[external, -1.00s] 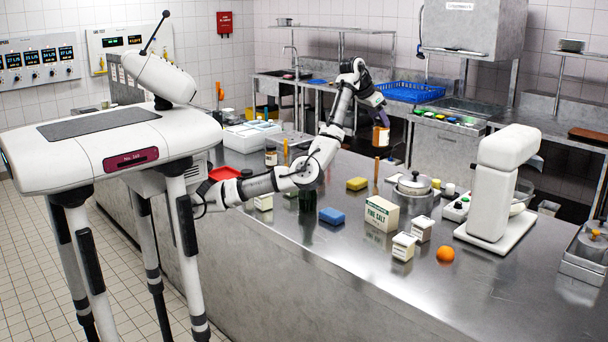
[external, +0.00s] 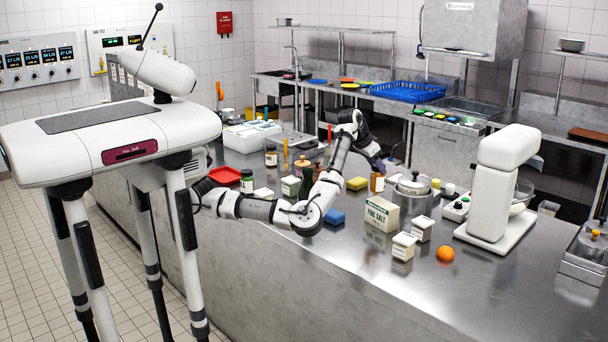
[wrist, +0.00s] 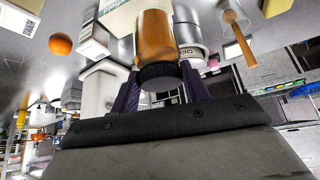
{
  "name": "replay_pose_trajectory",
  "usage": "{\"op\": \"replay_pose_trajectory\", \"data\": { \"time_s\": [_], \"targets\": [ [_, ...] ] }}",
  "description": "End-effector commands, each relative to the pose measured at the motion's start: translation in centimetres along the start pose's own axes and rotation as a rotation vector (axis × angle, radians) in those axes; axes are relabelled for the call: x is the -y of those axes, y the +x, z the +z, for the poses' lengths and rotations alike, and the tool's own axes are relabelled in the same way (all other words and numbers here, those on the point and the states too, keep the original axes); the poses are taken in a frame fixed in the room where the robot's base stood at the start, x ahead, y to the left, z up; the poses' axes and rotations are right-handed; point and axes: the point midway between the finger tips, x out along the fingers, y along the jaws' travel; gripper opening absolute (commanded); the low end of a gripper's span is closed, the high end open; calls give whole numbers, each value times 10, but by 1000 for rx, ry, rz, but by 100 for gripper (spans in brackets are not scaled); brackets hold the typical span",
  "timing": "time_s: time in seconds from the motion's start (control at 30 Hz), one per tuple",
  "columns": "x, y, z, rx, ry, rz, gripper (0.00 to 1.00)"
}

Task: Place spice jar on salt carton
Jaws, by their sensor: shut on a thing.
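The spice jar is an amber cylinder with a black lid. In the wrist view the jar (wrist: 155,38) stands between the two purple fingers of my gripper (wrist: 158,82), which is shut on it. In the external view the jar (external: 377,184) hangs below my gripper (external: 381,169), partly hidden by it. The salt carton (external: 381,214), a cream box with green "FINE SALT" lettering, stands upright on the steel counter, in front of and below the jar. The jar is apart from the carton. In the wrist view part of the carton (wrist: 119,18) shows behind the jar.
A blue sponge (external: 332,217) and a yellow sponge (external: 357,184) lie left of the carton. A lidded pot (external: 414,184) stands behind. The counter's front is clear.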

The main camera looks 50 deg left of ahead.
Motion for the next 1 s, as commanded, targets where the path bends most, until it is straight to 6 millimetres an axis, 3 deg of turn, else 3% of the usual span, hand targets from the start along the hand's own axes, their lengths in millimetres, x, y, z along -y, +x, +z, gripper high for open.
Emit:
{"op": "replay_pose_trajectory", "data": {
  "time_s": [0.2,0.57,0.6,0.77,1.0],
  "targets": [
    [0,26,17,1,0,0,0],
    [0,31,20,0,-1,-1,0],
    [0,31,20,1,-1,0,48],
    [0,31,20,1,-1,0,68],
    [0,30,20,1,-1,0,68]
  ]
}}
